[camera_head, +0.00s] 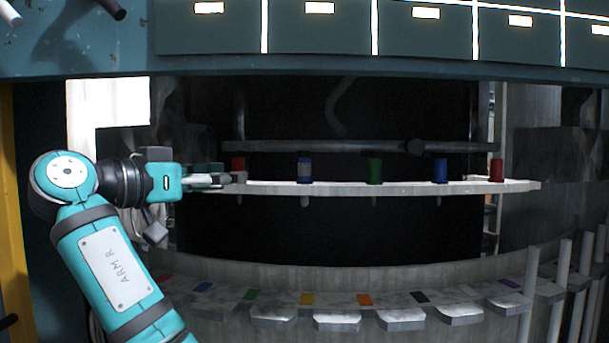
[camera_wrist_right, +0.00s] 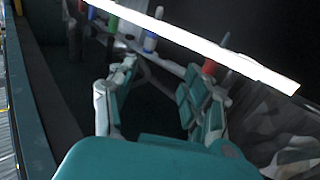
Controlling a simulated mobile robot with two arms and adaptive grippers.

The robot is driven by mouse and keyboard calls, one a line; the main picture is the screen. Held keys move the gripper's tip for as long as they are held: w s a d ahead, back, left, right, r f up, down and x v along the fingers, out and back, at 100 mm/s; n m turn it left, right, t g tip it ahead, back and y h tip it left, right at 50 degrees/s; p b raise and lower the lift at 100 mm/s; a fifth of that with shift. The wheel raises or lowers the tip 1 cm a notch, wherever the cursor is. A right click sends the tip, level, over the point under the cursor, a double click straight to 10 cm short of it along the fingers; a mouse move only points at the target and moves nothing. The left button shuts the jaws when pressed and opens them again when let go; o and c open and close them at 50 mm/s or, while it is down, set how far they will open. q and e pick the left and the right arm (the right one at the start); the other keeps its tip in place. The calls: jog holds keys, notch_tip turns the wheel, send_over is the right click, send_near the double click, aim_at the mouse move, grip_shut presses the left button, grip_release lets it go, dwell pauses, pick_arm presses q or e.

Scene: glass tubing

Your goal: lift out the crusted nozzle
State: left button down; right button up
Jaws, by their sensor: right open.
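A row of coloured nozzles stands upright along a pale rail (camera_head: 400,188) in the head view. A red one (camera_head: 238,164) is at the left end. Beside it is a blue one (camera_head: 305,171) with a pale, greyish-tan coating, which looks like the crusted nozzle. Clean-looking green (camera_head: 375,171), blue (camera_head: 440,171) and red (camera_head: 496,170) ones follow. My right gripper (camera_head: 228,180) is at the rail's left end, close to the left red nozzle. In the wrist view my right gripper (camera_wrist_right: 163,70) is open, with nothing between its fingers. My left gripper is out of view.
A curved ledge of pale trays (camera_head: 338,319) with coloured tags runs below the rail. Upright grey posts (camera_head: 565,265) stand at the lower right. Teal drawers (camera_head: 320,30) hang above. A bright white bar (camera_wrist_right: 200,45) crosses the wrist view.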

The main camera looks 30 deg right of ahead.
jog(key=s+r, duration=0.1)
jog(key=r, duration=0.1)
jog(key=p, duration=0.5)
send_near(301, 161)
jog(key=w+x, duration=0.1)
jog(key=x, duration=0.4)
jog(key=shift+m+g+h, duration=0.3)
jog(key=shift+m, duration=0.1)
jog(key=p+x, duration=0.2)
jog(key=x, duration=0.1)
jog(key=p+x, duration=0.1)
jog(key=shift+s+d, duration=0.3)
jog(key=shift+d, duration=0.05)
jog(key=shift+d+f, duration=0.2)
jog(key=shift+d, duration=0.1)
jog(key=shift+w+a, duration=0.1)
jog(key=shift+a, duration=0.1)
jog(key=shift+c, duration=0.5)
jog(key=shift+a, duration=0.1)
jog(key=shift+c, duration=1.1)
grip_shut()
